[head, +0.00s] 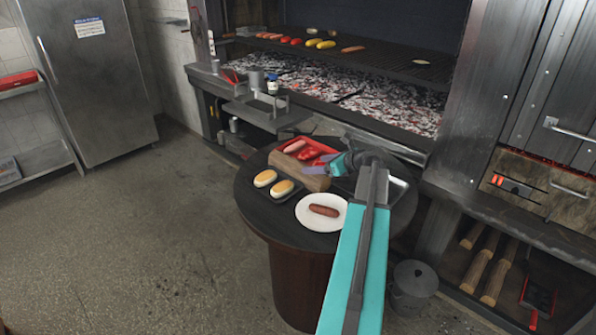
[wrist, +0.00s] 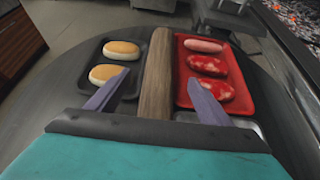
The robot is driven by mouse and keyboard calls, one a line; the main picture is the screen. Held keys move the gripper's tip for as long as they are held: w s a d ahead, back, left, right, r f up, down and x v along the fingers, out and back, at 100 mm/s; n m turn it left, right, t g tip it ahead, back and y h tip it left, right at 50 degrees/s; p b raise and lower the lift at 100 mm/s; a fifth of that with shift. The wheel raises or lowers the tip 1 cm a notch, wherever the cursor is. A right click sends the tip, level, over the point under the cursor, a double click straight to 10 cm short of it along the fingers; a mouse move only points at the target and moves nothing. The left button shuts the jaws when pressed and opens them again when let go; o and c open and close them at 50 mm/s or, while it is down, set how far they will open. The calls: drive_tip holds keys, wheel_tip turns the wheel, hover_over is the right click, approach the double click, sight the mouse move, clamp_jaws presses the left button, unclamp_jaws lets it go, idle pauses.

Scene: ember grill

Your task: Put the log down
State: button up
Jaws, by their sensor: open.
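A brown wooden log (head: 300,172) lies on the round dark table (head: 257,213), between the tray of buns and the red tray. In the wrist view the log (wrist: 156,75) runs away from me between my two fingers. My gripper (wrist: 155,100) is open, with one finger on each side of the log and a gap to each. In the head view my gripper (head: 318,168) is over the table at the log's right end. The log's near end is hidden behind the gripper body in the wrist view.
The dark tray (wrist: 134,48) holds two buns. The red tray (wrist: 183,66) holds a sausage and red meat pieces. A white plate (head: 310,221) with a sausage is at the table's front. The grill with glowing coals (head: 385,105) is behind. More logs (head: 478,268) lie on the lower right shelf.

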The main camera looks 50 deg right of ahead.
sight(302, 165)
drive_tip(key=shift+x, duration=2.35)
drive_tip(key=shift+w+p, duration=0.1)
drive_tip(key=shift+p, duration=0.2)
drive_tip(key=shift+p+x, duration=0.6)
drive_tip(key=shift+x, duration=1.9)
drive_tip(key=shift+d+f, duration=0.1)
clamp_jaws()
drive_tip(key=shift+r, duration=0.25)
drive_tip(key=shift+r+b, duration=0.6)
drive_tip(key=shift+r, duration=4.25)
